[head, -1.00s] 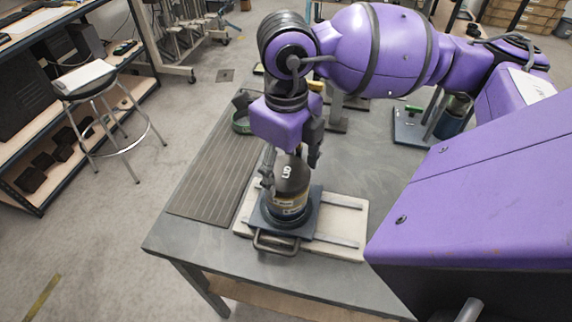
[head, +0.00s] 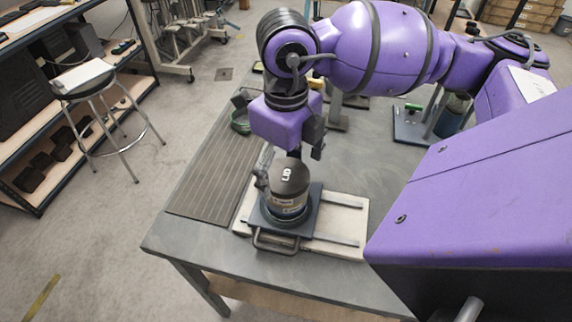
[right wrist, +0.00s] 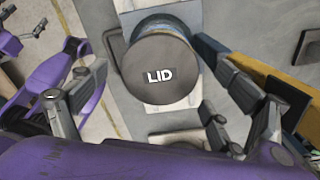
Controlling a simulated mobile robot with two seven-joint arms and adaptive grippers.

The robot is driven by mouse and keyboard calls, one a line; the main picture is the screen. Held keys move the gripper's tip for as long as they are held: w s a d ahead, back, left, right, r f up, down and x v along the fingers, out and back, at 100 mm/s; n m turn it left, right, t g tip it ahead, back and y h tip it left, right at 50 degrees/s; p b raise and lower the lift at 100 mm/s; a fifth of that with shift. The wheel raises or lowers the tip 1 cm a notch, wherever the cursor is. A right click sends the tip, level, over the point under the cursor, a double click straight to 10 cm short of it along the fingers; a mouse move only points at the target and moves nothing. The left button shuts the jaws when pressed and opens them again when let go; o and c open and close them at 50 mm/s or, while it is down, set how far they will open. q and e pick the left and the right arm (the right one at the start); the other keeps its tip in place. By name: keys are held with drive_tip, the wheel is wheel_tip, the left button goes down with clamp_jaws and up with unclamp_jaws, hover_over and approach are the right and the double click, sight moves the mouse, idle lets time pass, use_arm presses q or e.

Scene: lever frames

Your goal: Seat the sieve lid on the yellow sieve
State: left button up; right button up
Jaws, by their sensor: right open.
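The sieve lid (head: 290,178), a dark round cap marked LID, sits on top of the sieve stack and looks about level. In the right wrist view the lid (right wrist: 158,82) faces the camera and hides what is under it. Below it in the head view is the sieve (head: 286,204) with a pale, yellowish label band; the seam is too small to judge. The stack stands on a dark plate with a handle (head: 274,245). My right gripper (head: 290,162) is open above the lid, one finger on each side, holding nothing.
The plate lies on a pale board (head: 343,220) with metal rails on the grey table. A stand (head: 412,125) is at the back right. The table's front edge is close.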

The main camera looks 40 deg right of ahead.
wheel_tip(320, 180, up, 12)
drive_tip(key=shift+f, duration=0.15)
idle(0.7)
